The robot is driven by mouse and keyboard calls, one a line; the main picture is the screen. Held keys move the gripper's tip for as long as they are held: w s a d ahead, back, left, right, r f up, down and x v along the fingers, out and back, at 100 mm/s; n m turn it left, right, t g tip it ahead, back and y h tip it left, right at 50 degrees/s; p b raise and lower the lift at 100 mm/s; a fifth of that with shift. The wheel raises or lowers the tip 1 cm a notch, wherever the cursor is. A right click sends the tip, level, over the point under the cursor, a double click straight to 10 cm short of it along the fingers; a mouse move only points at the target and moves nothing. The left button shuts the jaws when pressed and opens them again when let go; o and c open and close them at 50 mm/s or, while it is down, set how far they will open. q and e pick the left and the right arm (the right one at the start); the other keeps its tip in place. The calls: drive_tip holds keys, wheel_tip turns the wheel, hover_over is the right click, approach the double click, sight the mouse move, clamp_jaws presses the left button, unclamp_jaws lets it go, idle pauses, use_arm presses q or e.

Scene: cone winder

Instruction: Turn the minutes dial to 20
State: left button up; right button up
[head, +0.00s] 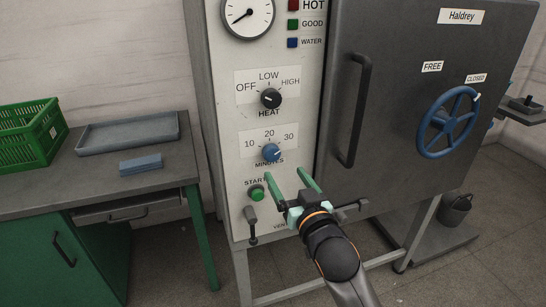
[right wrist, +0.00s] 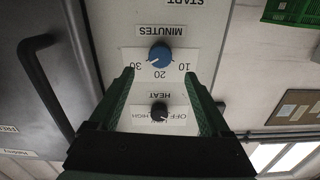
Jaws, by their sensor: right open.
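The minutes dial (head: 271,152) is a blue knob on the pale control panel, below a label reading 10, 20 and 30. I cannot tell for sure which number its pointer faces. The dial also shows, upside down, in the right wrist view (right wrist: 160,54), ahead of my fingers. My right gripper (head: 287,174) is open and empty, its two green fingers reaching toward the panel just below and right of the dial in the head view. In the right wrist view the open fingers (right wrist: 159,76) stand apart on either side of the 20 label. My left gripper is not in view.
The black heat dial (head: 271,98) sits above, the green start button (head: 257,193) and a vent lever (head: 251,222) below. The door handle (head: 355,110) and blue handwheel (head: 447,122) stand to the right. A bench (head: 100,190) with a grey tray (head: 128,133) is left.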

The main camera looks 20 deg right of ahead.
sight(273, 156)
drive_tip(key=w, duration=0.8)
drive_tip(key=shift+w+a, duration=0.2)
drive_tip(key=shift+w, duration=0.2)
clamp_jaws()
